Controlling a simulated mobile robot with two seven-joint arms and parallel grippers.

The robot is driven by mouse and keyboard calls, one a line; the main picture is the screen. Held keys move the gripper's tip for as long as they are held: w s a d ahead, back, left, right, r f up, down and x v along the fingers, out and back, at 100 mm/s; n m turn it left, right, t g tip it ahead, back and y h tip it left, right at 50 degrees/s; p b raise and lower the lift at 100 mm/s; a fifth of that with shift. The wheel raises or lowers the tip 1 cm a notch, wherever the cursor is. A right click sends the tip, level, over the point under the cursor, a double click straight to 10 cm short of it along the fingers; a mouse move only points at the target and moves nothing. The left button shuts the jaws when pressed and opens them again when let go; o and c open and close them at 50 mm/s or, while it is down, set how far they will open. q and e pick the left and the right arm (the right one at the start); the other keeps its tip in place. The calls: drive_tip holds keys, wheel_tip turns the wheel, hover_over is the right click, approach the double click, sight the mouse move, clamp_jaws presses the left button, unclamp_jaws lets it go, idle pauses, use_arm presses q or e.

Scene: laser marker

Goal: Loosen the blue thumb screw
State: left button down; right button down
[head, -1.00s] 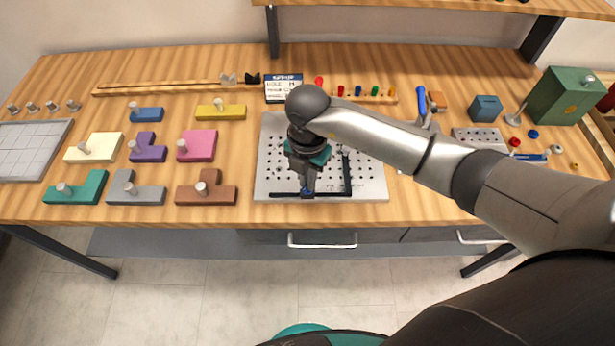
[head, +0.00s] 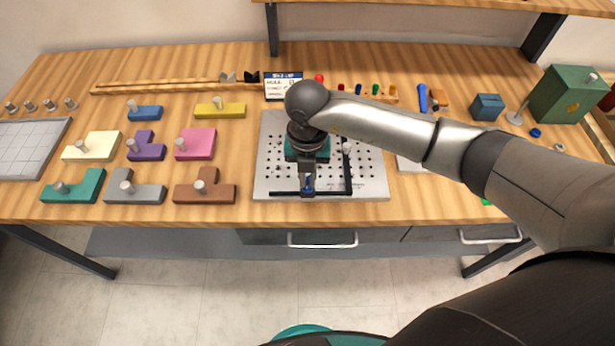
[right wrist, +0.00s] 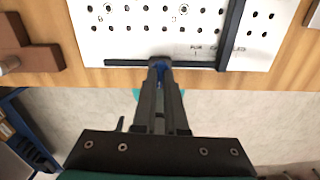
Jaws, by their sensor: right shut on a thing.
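The blue thumb screw (head: 308,181) is at the front edge of the perforated metal plate (head: 370,180), by a black bar (head: 285,193). My right gripper (head: 307,186) points down over it and is shut on it. In the right wrist view the screw (right wrist: 160,71) shows as a bit of blue between the fingertips of my right gripper (right wrist: 160,68), beside the black bar (right wrist: 125,63). The fingers hide most of the screw. My left gripper is not in view.
Several coloured blocks with pegs, such as the brown one (head: 220,193), lie left of the plate. A small sign (head: 283,87) stands behind it. A green box (head: 563,95) is at the back right.

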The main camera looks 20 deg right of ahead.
drive_tip(key=n+b, duration=0.1)
drive_tip(key=n, duration=0.3)
drive_tip(key=shift+n+b, duration=0.3)
drive_tip(key=shift+b, duration=0.1)
drive_tip(key=n+b, duration=0.2)
drive_tip(key=n, duration=0.2)
drive_tip(key=shift+f+n, duration=0.1)
drive_tip(key=shift+n, duration=0.2)
drive_tip(key=n+b, duration=0.3)
drive_tip(key=n, duration=0.1)
drive_tip(key=shift+n, duration=0.3)
drive_tip(key=shift+n+b, duration=2.1)
drive_tip(key=shift+n, duration=0.4)
drive_tip(key=c, duration=1)
unclamp_jaws()
drive_tip(key=shift+o, duration=0.2)
drive_tip(key=shift+r, duration=0.2)
